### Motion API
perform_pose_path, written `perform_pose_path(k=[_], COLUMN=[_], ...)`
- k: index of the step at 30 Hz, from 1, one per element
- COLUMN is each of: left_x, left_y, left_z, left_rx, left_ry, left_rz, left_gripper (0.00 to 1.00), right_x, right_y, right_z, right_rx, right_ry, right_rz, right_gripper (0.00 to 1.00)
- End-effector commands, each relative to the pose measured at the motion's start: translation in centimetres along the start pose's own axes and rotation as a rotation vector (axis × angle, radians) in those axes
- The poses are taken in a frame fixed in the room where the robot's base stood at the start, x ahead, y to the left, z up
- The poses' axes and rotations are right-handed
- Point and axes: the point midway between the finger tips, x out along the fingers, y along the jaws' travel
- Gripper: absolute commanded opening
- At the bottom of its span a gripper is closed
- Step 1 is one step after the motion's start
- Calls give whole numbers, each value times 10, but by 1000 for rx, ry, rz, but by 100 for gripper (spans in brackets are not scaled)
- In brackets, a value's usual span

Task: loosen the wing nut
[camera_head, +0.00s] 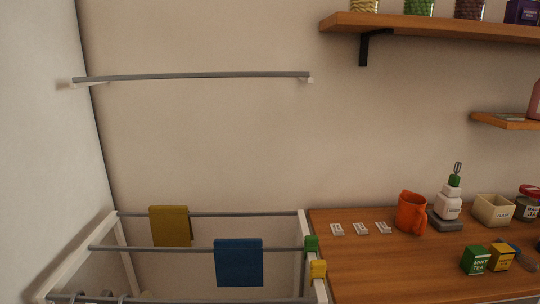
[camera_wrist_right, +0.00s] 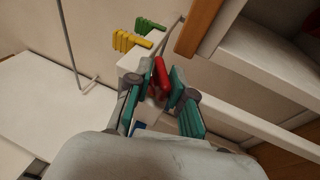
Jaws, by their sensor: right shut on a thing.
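My right gripper (camera_wrist_right: 158,82) is seen in the right wrist view, with teal pads on its fingers. It is shut on a red winged piece (camera_wrist_right: 160,73), which looks like the wing nut, at the white frame (camera_wrist_right: 125,62) of the drying rack. One red wing sticks up between the fingers; the rest is hidden by them. No wing nut can be made out in the head view. My left gripper is in neither view.
Green clips (camera_wrist_right: 150,25) and yellow clips (camera_wrist_right: 131,42) sit on the rack's frame close beyond my right gripper. A mustard cloth (camera_head: 170,226) and a blue cloth (camera_head: 239,263) hang on the rack. The wooden counter (camera_head: 400,270) at right carries an orange jug (camera_head: 411,212) and boxes.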

Motion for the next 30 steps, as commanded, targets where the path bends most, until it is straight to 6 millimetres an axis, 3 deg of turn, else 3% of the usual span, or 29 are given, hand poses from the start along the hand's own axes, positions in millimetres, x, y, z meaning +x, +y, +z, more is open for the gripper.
perform_pose_path(k=[3,4,6,17,30], left_x=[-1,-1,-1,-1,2], left_y=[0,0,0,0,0], left_z=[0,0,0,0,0], left_rx=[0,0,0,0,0], left_ry=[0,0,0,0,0], left_rz=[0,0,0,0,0], left_gripper=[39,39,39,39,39], right_x=[0,0,0,-3,-47], right_y=[0,0,0,-1,-1], right_z=[0,0,0,0,0], right_rx=[-1,-1,-1,0,0], right_ry=[0,0,0,0,-1], right_rz=[-1,0,0,-2,-3], right_gripper=[0,26,38,39,39])
